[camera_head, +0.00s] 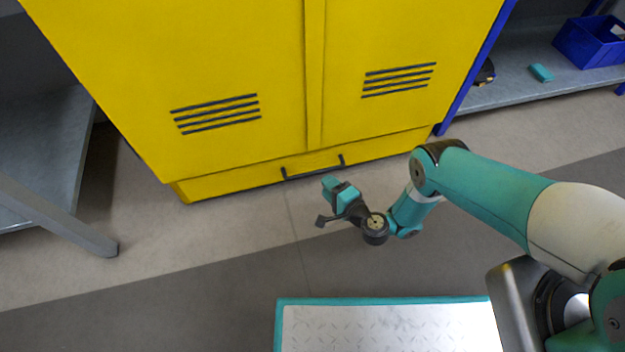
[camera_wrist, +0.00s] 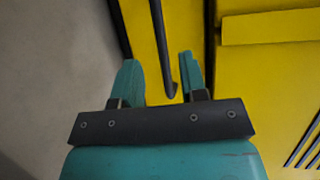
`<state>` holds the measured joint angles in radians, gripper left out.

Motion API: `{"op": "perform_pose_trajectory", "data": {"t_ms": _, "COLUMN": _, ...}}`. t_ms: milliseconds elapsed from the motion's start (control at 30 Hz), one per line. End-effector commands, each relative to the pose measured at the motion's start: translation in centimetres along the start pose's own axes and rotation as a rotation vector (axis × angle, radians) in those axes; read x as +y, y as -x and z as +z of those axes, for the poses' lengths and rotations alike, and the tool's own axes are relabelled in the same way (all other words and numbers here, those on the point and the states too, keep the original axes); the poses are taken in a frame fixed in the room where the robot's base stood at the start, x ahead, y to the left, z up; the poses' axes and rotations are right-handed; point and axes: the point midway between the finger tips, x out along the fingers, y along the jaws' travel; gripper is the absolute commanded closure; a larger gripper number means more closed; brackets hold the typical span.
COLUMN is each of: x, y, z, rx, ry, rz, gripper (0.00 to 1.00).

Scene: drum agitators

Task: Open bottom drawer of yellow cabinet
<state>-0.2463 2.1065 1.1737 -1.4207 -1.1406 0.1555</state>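The yellow cabinet (camera_head: 240,60) stands with its bottom drawer (camera_head: 235,181) shut, a low yellow front along the floor. The drawer's dark bar handle (camera_head: 313,169) is at the middle of that front. My gripper (camera_head: 335,188) is low in front of the drawer, just below the handle in the head view. In the wrist view my gripper (camera_wrist: 159,76) is open, with two teal fingers apart. The dark handle (camera_wrist: 160,45) runs between them in the picture, its end near the right finger. I cannot tell how deep it lies between the fingers, and no grip shows.
A grey bench (camera_head: 60,215) with a leg stands to the left. A blue-framed shelf (camera_head: 520,85) with a blue bin (camera_head: 592,42) is at the right. The floor (camera_head: 215,235) in front of the drawer is clear, with my white-topped base below.

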Motion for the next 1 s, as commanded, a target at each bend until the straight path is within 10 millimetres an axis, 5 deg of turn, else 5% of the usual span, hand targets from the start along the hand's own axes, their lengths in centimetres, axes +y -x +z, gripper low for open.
{"op": "perform_pose_trajectory", "data": {"t_ms": 500, "x": 0.4, "y": -6.9, "z": 0.1, "rx": -0.003, "ry": 0.003, "rz": -0.001, "gripper": 0.61}}
{"op": "perform_pose_trajectory", "data": {"t_ms": 1000, "x": -0.1, "y": -7.8, "z": 0.1, "rx": -0.001, "ry": 0.0, "rz": 0.0, "gripper": 0.65}}
